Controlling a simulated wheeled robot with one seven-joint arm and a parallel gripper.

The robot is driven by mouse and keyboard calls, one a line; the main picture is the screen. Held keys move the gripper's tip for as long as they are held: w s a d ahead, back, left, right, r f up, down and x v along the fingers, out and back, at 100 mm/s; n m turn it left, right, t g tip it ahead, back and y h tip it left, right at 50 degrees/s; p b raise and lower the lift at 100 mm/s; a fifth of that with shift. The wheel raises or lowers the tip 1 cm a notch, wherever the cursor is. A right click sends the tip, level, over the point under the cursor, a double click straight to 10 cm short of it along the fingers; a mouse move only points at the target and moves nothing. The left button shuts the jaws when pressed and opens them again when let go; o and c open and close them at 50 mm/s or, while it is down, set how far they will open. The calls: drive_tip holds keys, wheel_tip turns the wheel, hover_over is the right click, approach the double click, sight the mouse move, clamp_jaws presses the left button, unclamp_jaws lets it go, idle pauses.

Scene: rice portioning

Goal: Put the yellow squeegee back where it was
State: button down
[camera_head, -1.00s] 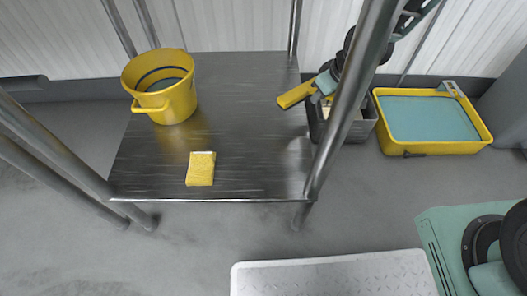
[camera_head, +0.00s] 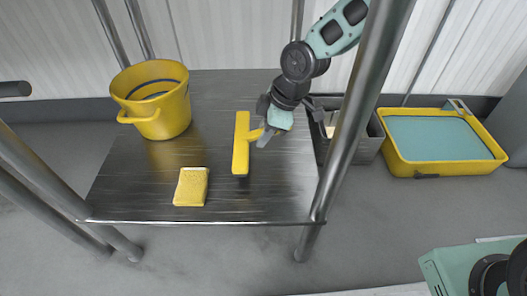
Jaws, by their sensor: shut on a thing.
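The yellow squeegee (camera_head: 241,145) is in my gripper (camera_head: 267,136), over the right middle of the steel table (camera_head: 215,90). Its long yellow head points toward the front edge, and its short handle runs right into the jaws. My gripper is shut on that handle. The fingertips are small in the picture and partly hidden by the wrist. I cannot tell whether the squeegee touches the table or hangs just above it.
A yellow bucket (camera_head: 160,115) stands at the table's back left. A yellow sponge (camera_head: 191,187) lies near the front edge. A grey bin (camera_head: 368,146) is right of the table, behind a steel post (camera_head: 352,130). A yellow tray of teal liquid (camera_head: 440,168) stands farther right.

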wheel_tip(320, 180, down, 4)
drive_tip(key=shift+f+b, duration=0.1)
drive_tip(key=shift+b, duration=1.1)
drive_tip(key=c, duration=1.2)
unclamp_jaws()
drive_tip(key=p+v, duration=0.8)
drive_tip(key=v, duration=0.4)
